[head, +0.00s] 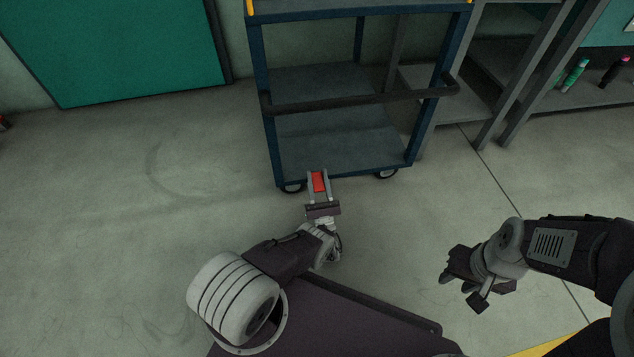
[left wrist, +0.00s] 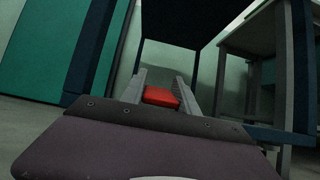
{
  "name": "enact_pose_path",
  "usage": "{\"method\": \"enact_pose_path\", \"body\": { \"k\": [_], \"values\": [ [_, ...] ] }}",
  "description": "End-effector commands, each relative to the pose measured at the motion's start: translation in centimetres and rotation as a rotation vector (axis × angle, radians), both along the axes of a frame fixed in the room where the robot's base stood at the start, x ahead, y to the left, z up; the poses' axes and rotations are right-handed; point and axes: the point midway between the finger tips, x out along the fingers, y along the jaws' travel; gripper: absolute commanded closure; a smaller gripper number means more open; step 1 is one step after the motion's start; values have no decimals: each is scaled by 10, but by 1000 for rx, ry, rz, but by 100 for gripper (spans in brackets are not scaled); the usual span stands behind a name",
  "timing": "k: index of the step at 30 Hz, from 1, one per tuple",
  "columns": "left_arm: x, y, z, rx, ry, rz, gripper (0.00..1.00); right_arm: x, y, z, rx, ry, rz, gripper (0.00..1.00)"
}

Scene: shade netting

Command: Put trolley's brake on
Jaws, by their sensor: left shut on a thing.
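The blue trolley (head: 345,168) stands on the floor ahead of me, with its dark push handle (head: 362,99) toward me. A red brake pedal (head: 319,182) is low at the trolley's near edge, beside the near left caster (head: 292,188). My left gripper (head: 318,180) is shut on the red pedal, one finger on each side. The left wrist view shows the pedal (left wrist: 161,97) between the fingers (left wrist: 160,95). The pedal's mount is hidden. My right gripper (head: 458,284) hangs over bare floor at the right, apart from the trolley; its finger gap is unclear.
Grey shelving (head: 487,95) stands close to the trolley's right side, with a green bottle (head: 574,76) and a dark bottle (head: 614,71) on it. A green panel (head: 115,45) is on the wall at the left.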

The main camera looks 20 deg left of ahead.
Motion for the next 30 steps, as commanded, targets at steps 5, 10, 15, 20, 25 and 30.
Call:
{"method": "enact_pose_path", "body": {
  "k": [5, 10, 15, 20, 25, 30],
  "values": [
    [-5, 3, -3, 3, 4, 11, 100, 0, 0, 0, 0, 0, 0, 64],
    [-4, 3, -3, 2, 4, 10, 42, 0, 0, 0, 0, 0, 0, 64],
    [-3, 2, -1, 1, 2, 8, 42, 0, 0, 0, 0, 0, 0, 64],
    [-2, 2, 6, 1, 2, 6, 42, 0, 0, 7, 0, 0, 0, 64],
    [-4, 3, 37, 1, 2, 9, 42, 0, 0, 39, 0, 0, 0, 64],
    [-6, -23, 61, 0, 0, 1, 42, 0, 0, 63, 0, 0, 0, 64]
  ]
}}
